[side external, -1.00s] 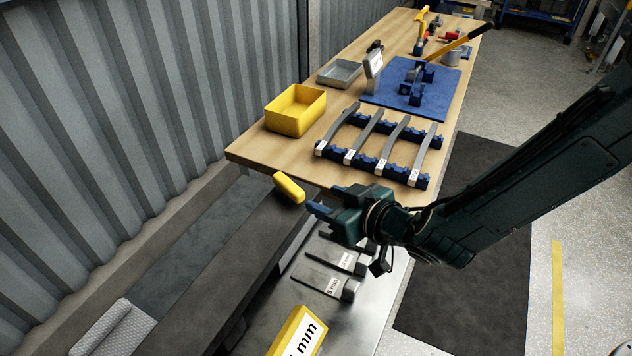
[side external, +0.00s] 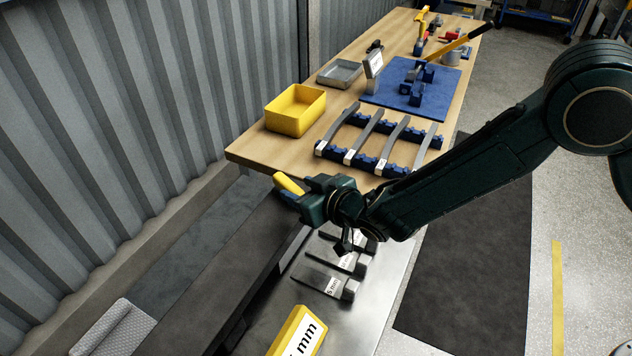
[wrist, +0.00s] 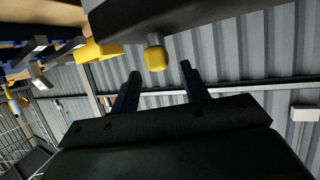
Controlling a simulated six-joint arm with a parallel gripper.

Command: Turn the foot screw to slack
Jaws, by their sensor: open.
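The foot screw shows in the wrist view as a yellow knob (wrist: 156,58) on a short grey stem under a dark beam (wrist: 185,14). My gripper (wrist: 160,72) is open, its two dark fingers apart. The knob appears between and just beyond the fingertips, with no contact visible. In the side view my gripper (side external: 292,192) is beside the dark beam (side external: 243,240), close to a yellow end piece (side external: 286,183).
A wooden bench (side external: 250,152) stands behind my gripper, with a yellow bin (side external: 296,112) and a blue rack of grey strips (side external: 368,165). Labelled grey gauges (side external: 318,280) lie on a metal surface below my wrist. A corrugated wall (side external: 110,110) stands to the left.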

